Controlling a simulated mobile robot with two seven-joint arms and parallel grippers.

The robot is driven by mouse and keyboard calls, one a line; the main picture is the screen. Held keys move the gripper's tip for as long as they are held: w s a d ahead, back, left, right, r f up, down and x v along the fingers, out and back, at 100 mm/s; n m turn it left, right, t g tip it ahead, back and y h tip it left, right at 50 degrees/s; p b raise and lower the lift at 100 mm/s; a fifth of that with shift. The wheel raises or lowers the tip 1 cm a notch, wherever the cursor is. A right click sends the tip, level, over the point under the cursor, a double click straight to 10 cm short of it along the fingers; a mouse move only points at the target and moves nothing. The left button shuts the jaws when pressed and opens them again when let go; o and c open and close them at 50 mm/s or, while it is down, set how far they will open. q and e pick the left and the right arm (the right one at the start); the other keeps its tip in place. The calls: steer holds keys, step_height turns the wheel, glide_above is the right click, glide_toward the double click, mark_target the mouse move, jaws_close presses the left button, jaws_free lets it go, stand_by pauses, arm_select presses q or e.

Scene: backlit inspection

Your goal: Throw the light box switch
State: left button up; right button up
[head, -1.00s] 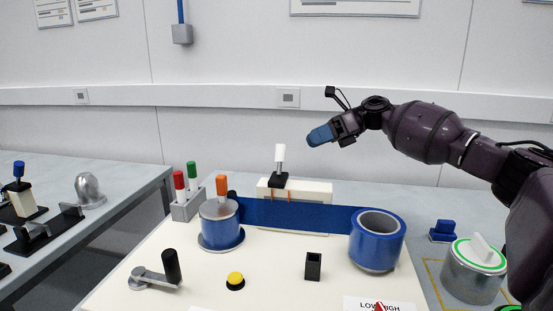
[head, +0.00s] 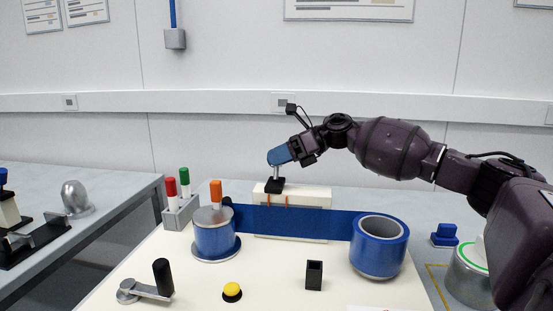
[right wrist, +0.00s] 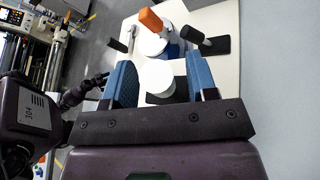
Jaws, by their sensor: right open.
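The light box switch has a black base (head: 274,186) on top of a white box (head: 310,193) at the back of the bench. In the head view my right gripper (head: 278,156) is over the switch and hides its white handle. In the right wrist view the round white handle end (right wrist: 157,77) lies between my two blue fingers, which are open, with a gap visible on each side of it.
A blue band runs along the box front between a blue roll (head: 379,247) and a blue spool (head: 214,238). Red, green and orange-topped pieces stand left of the switch. A black-handled crank (head: 162,278) and yellow button (head: 232,291) are in front.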

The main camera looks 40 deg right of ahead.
jaws_close()
steer(key=shift+s+a+r+n+t+h+p, duration=0.3)
steer(key=shift+s+a+r+n+h+p, duration=0.25)
steer(key=shift+n+p, duration=0.35)
steer(key=shift+s+a+n+t+h+p, duration=0.45)
steer(key=shift+n+h+p, duration=0.2)
steer(key=shift+h, duration=0.2)
steer(key=shift+s+a+f+n+t+h, duration=0.1)
steer(key=shift+s+a+n+t+h, duration=0.25)
steer(key=shift+n, duration=0.2)
steer(key=shift+s+a+f+n+h+p, duration=0.2)
steer(key=shift+a+f+n+h+p, duration=0.1)
steer(key=shift+a+n+h+p, duration=0.25)
arm_select(q)
steer(key=shift+a+r+t, duration=0.15)
steer(key=shift+r, duration=0.8)
steer(key=shift+a+r+t, duration=0.1)
steer(key=shift+r+t, duration=0.05)
steer(key=shift+r, duration=0.75)
arm_select(e)
steer(key=shift+s+a+f+n+t, duration=0.1)
steer(key=shift+s+f+n+t, duration=0.1)
steer(key=shift+n+t, duration=0.2)
steer(key=shift+h, duration=0.3)
